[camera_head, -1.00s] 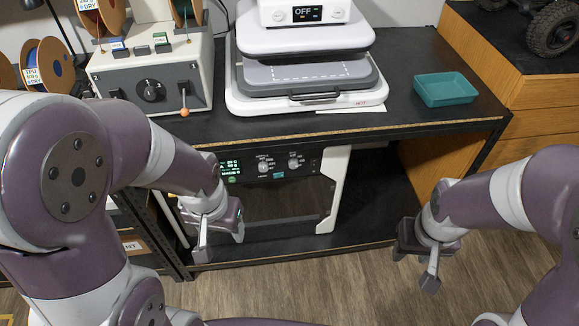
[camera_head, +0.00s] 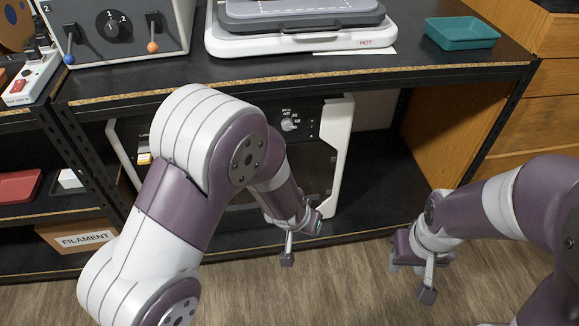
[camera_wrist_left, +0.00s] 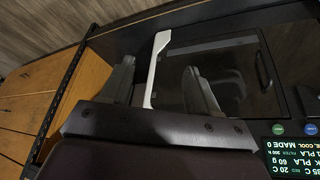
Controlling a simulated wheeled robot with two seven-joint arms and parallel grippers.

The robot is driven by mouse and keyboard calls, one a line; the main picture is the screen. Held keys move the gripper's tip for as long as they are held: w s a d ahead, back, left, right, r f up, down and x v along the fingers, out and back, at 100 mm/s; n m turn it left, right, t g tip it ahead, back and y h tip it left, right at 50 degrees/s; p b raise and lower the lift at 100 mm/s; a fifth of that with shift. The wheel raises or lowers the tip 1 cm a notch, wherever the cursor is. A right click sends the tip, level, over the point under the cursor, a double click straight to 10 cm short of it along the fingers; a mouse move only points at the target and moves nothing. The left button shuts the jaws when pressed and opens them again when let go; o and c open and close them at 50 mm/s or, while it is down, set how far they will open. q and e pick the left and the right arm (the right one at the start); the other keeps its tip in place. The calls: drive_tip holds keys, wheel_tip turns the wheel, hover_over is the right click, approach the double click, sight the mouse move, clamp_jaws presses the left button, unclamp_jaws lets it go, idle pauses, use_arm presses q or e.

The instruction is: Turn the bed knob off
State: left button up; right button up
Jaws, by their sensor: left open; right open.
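The printer (camera_head: 341,130) with a white frame stands on the lower shelf. Its dark front panel shows one round knob (camera_head: 290,123) with small lettering I cannot read, so I cannot tell whether it is the bed knob. My left arm hides the panel's left part. My left gripper (camera_head: 300,240) is low in front of the printer's lower right; in the left wrist view its fingers (camera_wrist_left: 160,90) are apart, with the white frame edge (camera_wrist_left: 155,65) seen between them. The lit screen (camera_wrist_left: 290,155) is at that view's lower right. My right gripper (camera_head: 415,268) is open and empty, right of the printer.
Above, the black worktop carries a heat press (camera_head: 300,42), a switch box (camera_head: 120,32) and a teal tray (camera_head: 462,34). A red tray (camera_head: 18,186) and a FILAMENT box (camera_head: 80,238) are at left. The shelf right of the printer is clear.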

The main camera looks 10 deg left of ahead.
use_arm(q)
drive_tip(key=w+d+f+t+b, duration=0.35)
drive_tip(key=w+f, duration=0.25)
drive_tip(key=f, duration=0.2)
drive_tip(key=t+y, duration=0.8)
drive_tip(key=t, duration=0.1)
approach(288, 127)
drive_tip(key=b+x, duration=0.3)
drive_tip(key=x, duration=0.5)
drive_tip(key=shift+f, duration=0.1)
drive_tip(key=shift+w, duration=0.3)
use_arm(e)
wheel_tip(288, 127, down, 11)
drive_tip(key=shift+s+r, duration=0.1)
use_arm(q)
drive_tip(key=shift+a, duration=0.1)
drive_tip(key=c, duration=1)
drive_tip(key=shift+c, duration=0.2)
